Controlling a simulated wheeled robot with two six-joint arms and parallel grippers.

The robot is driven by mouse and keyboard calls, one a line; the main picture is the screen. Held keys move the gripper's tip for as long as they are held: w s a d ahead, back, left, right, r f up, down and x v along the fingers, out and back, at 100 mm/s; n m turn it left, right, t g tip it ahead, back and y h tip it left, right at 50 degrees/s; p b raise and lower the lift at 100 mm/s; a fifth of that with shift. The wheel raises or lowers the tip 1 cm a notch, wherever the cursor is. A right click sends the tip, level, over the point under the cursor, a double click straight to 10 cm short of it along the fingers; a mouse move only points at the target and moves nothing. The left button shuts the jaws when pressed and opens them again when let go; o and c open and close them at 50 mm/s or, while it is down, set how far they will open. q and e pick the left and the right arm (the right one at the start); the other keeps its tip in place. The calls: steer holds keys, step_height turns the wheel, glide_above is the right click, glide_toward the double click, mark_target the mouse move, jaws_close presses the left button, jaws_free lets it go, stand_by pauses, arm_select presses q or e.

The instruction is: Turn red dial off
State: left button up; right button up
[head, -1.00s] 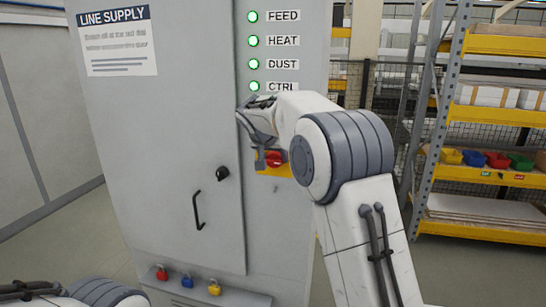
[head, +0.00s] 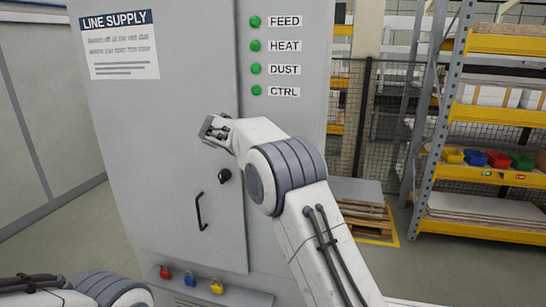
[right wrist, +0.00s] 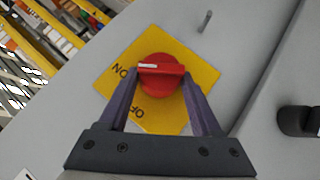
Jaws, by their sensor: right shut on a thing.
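The red dial (right wrist: 160,76) sits on a yellow plate (right wrist: 200,68) in the right wrist view. My right gripper (right wrist: 161,80) is shut on the dial, one finger on each side. A white mark shows on the left part of the dial's handle. Upside-down ON lettering is to its left, and part of OFF shows lower left, partly covered by a finger. In the head view my right arm hides the dial and plate. Four green lamps on the grey cabinet (head: 160,140), such as FEED (head: 255,22) and CTRL (head: 257,90), look dull. My left gripper is out of view.
The cabinet door has a black handle (head: 201,211) and a black knob (head: 224,175). Red, blue and yellow padlocks (head: 190,281) are along a ledge below. A shelf rack (head: 490,120) and a pallet of boards (head: 360,207) stand to the right.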

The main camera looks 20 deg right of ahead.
steer(key=shift+w+a+f+n+g+h+p, duration=0.15)
steer(key=shift+a+n+h+p, duration=0.15)
steer(key=shift+h, duration=0.25)
steer(key=shift+w+a+r+n+g+h+p, duration=0.1)
steer(key=shift+n+g+h+p, duration=0.05)
steer(key=shift+n+h, duration=0.35)
steer(key=shift+f+n+g+h, duration=0.3)
steer(key=shift+n+h, duration=0.3)
steer(key=shift+h, duration=0.35)
steer(key=shift+f+n+h, duration=0.2)
steer(key=shift+n+h, duration=0.5)
steer(key=shift+h, duration=0.2)
steer(key=shift+f+n+h+b, duration=0.1)
steer(key=shift+n+h+b, duration=0.65)
steer(key=shift+n+h, duration=0.2)
steer(key=o, duration=1.4)
steer(key=shift+a, duration=0.1)
steer(key=shift+c, duration=0.2)
